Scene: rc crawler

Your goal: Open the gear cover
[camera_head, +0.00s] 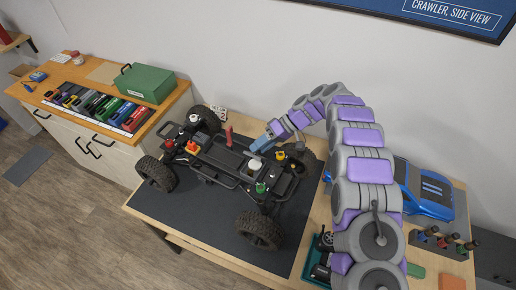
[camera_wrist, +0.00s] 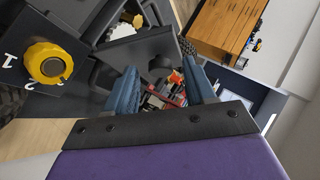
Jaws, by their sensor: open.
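The RC crawler chassis (camera_head: 222,160), black with four big tyres, stands on a dark mat. In the wrist view a dark grey plate with a black knob (camera_wrist: 160,66), which looks like the gear cover (camera_wrist: 142,52), lies just beyond my fingertips. A pale, gear-like part (camera_wrist: 122,31) shows beside its edge. My gripper (camera_wrist: 163,84) is open, its two blue fingers apart with nothing held. The knob appears between the fingers, nearer the right one; I cannot tell whether they touch the plate. In the head view my gripper (camera_head: 257,149) is over the chassis's right half.
A yellow dial (camera_wrist: 48,63) on a black numbered block is left of my gripper in the wrist view. A red upright part (camera_head: 228,136) rises mid-chassis. A blue car body (camera_head: 430,190) and tool rack (camera_head: 445,242) are right of my arm. The mat's front (camera_head: 195,220) is clear.

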